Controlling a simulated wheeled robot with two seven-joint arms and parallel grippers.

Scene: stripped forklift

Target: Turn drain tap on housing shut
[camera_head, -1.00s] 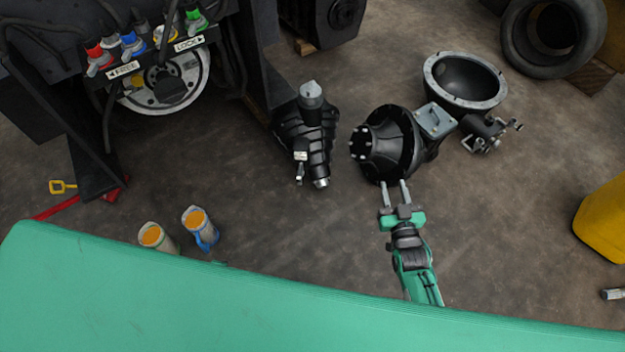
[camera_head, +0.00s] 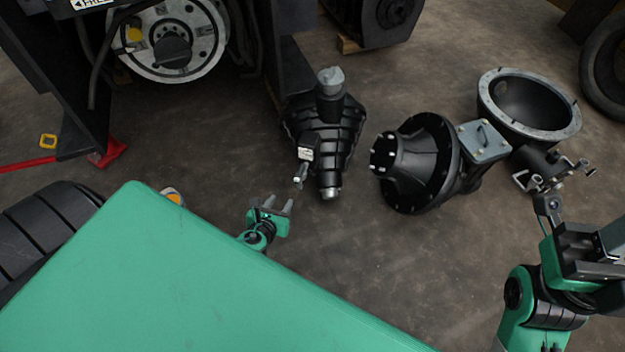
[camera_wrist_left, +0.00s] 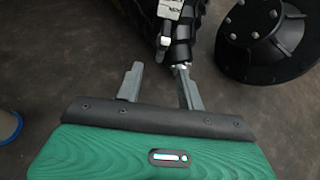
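A black ribbed housing (camera_head: 325,125) lies on the floor in the middle of the head view, with a silver end plug (camera_head: 331,193). The drain tap (camera_head: 299,174) sticks out from its left side, with a small silver lever below a white tag (camera_head: 305,153). My left gripper (camera_head: 280,203) is open and empty, just left of and below the tap. The left wrist view shows the two fingers (camera_wrist_left: 160,88) apart, with the tap (camera_wrist_left: 162,42) beyond them and the plug near the right finger.
A black flanged bell part (camera_head: 418,165) and a grey-rimmed bowl-shaped housing (camera_head: 530,105) with metal fittings stand right of the housing. A dark frame with a round plate (camera_head: 175,45) is at upper left.

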